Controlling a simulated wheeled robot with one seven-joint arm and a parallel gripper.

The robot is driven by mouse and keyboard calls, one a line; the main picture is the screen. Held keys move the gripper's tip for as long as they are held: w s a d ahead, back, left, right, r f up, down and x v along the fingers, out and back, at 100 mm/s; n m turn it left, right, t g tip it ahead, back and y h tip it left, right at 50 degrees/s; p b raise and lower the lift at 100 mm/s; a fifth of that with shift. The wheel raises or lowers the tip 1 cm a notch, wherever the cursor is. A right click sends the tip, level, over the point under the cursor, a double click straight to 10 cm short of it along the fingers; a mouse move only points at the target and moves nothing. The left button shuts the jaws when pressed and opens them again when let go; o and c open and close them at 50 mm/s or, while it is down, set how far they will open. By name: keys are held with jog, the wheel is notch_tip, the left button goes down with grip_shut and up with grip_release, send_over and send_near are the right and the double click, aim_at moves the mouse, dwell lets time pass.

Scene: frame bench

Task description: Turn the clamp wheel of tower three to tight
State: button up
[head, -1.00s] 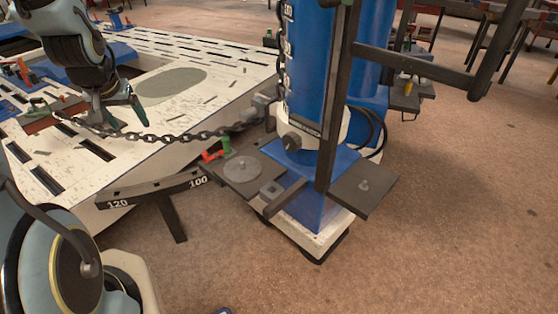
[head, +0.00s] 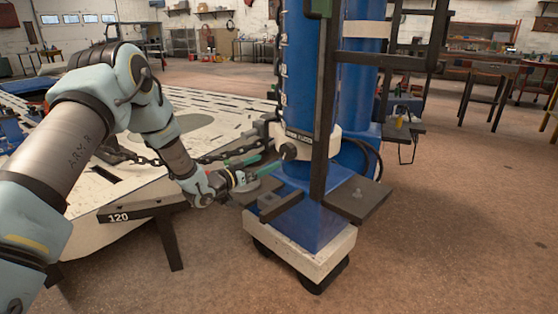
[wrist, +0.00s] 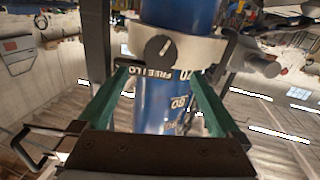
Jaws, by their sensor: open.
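A blue tower (head: 302,85) stands on a white base; I see no tower number. Near its foot, a white collar (head: 325,150) carries a dark round knob, likely the clamp wheel (head: 288,151).
A heavy chain (head: 215,156) runs from the white slotted bench (head: 95,195) to the tower. A dark upright bar (head: 326,110) stands just right of the wheel. A dark plate (head: 357,199) juts out at the lower right. The floor (head: 450,220) to the right is clear.

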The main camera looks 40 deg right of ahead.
aim_at(286, 153)
jog(key=d, duration=0.9)
jog(key=shift+w+d, duration=0.2)
jog(key=shift+w, duration=0.05)
jog(key=c, duration=1.2)
jog(key=shift+c, duration=0.2)
